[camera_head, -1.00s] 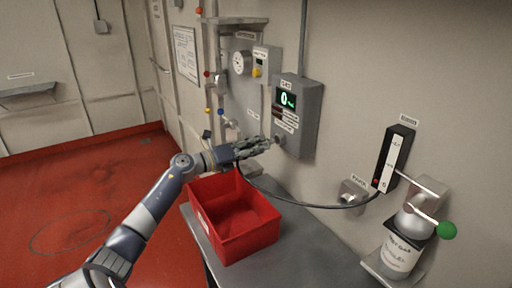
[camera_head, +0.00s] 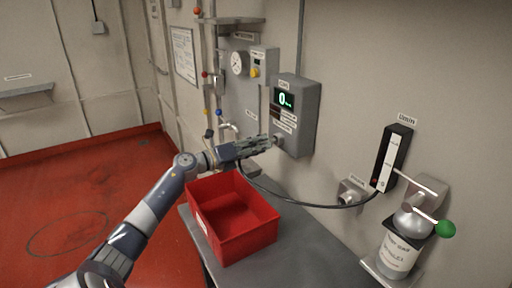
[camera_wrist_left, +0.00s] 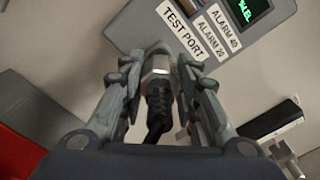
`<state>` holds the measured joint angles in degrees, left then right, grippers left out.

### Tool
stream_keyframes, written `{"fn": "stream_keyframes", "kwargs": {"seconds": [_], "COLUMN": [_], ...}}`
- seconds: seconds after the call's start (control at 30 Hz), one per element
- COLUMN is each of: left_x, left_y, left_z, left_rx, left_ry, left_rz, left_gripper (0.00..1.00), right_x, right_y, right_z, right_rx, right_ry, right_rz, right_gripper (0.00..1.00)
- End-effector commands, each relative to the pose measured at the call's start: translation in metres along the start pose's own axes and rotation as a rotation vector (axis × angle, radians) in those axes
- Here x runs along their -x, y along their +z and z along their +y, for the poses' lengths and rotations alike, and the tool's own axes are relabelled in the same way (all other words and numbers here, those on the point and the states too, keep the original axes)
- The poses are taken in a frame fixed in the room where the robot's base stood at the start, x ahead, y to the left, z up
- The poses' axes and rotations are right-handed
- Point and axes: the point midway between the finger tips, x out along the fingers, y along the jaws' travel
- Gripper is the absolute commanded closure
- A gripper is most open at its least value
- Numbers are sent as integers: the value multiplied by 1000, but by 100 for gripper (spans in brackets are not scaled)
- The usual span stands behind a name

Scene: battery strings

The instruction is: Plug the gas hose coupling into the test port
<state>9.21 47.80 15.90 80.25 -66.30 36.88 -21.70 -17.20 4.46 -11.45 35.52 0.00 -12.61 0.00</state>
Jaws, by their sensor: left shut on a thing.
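My left gripper (camera_head: 262,145) is at the lower left face of the grey wall-mounted detector box (camera_head: 303,120). In the left wrist view, its fingers (camera_wrist_left: 160,62) are shut on the hose coupling (camera_wrist_left: 158,90), a metal front end with a black ribbed body. The coupling points at the box just below the "TEST PORT" label (camera_wrist_left: 182,28). The port (camera_head: 279,141) shows as a small grey stub at the fingertips. I cannot tell whether the coupling is seated in it. The black hose (camera_head: 300,204) hangs from the gripper and runs right. My right gripper is out of view.
A red bin (camera_head: 245,245) stands below the gripper on a grey bench (camera_head: 310,255). At right are a black flow meter (camera_head: 393,158) and a gas cylinder (camera_head: 398,255) with a green knob (camera_head: 445,229). Gauges and small valves are on the wall behind the gripper.

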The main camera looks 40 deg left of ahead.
Motion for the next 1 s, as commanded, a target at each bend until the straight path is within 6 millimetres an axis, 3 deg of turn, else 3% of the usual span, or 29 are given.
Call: {"fn": "stream_keyframes", "kwargs": {"seconds": [0.87, 0.9, 0.97, 1.0], "left_x": [-22, -21, -21, -21], "left_y": [1, 1, 1, 1], "left_z": [0, 0, 0, 0], "left_rx": [-1, -1, -1, -1], "left_ry": [0, 0, 0, 0], "left_rz": [-2, -2, -1, -1], "left_gripper": [99, 61, 48, 47], "right_x": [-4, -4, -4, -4], "right_y": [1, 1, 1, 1], "right_z": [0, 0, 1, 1], "right_rx": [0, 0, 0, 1], "right_ry": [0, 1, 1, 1], "right_rz": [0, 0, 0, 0], "right_gripper": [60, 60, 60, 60]}}
